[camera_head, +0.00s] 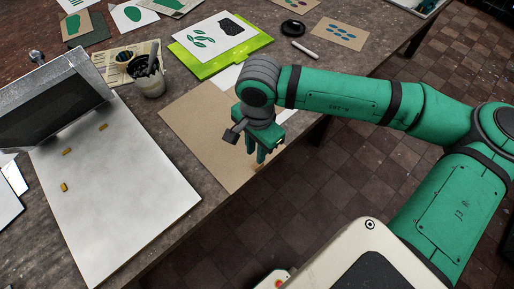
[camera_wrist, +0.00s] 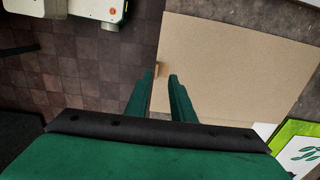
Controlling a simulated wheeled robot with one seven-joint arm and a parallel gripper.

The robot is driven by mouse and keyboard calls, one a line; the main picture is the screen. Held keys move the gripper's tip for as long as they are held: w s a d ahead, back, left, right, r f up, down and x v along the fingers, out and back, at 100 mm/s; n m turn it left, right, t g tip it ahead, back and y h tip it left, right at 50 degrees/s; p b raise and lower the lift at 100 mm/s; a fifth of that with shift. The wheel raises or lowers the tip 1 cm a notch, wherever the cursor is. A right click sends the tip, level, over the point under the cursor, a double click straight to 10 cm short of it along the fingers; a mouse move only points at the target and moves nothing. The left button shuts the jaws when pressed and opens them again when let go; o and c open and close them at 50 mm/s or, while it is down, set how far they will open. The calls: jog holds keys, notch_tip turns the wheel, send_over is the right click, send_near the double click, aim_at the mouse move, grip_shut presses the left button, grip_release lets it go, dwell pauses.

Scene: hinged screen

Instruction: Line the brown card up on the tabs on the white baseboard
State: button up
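The brown card (camera_head: 190,125) lies flat on the table, its front edge near the table's front edge. It fills much of the wrist view (camera_wrist: 240,65).
A tilted grey framed screen (camera_head: 55,108) stands over the baseboard's back end. A green clipboard with prints (camera_head: 225,60), a black disc (camera_head: 293,28) and a white marker (camera_head: 305,49) lie farther back.

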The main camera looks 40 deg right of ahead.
jog(key=shift+s+d+f, duration=0.15)
jog(key=shift+s+d, duration=0.1)
jog(key=shift+d, duration=0.3)
jog(key=shift+w+f, duration=0.15)
jog(key=shift+f, duration=0.3)
jog(key=f, duration=0.7)
jog(key=shift+s, duration=0.2)
jog(key=shift+r, duration=0.15)
grip_shut()
jog(key=shift+w, duration=0.1)
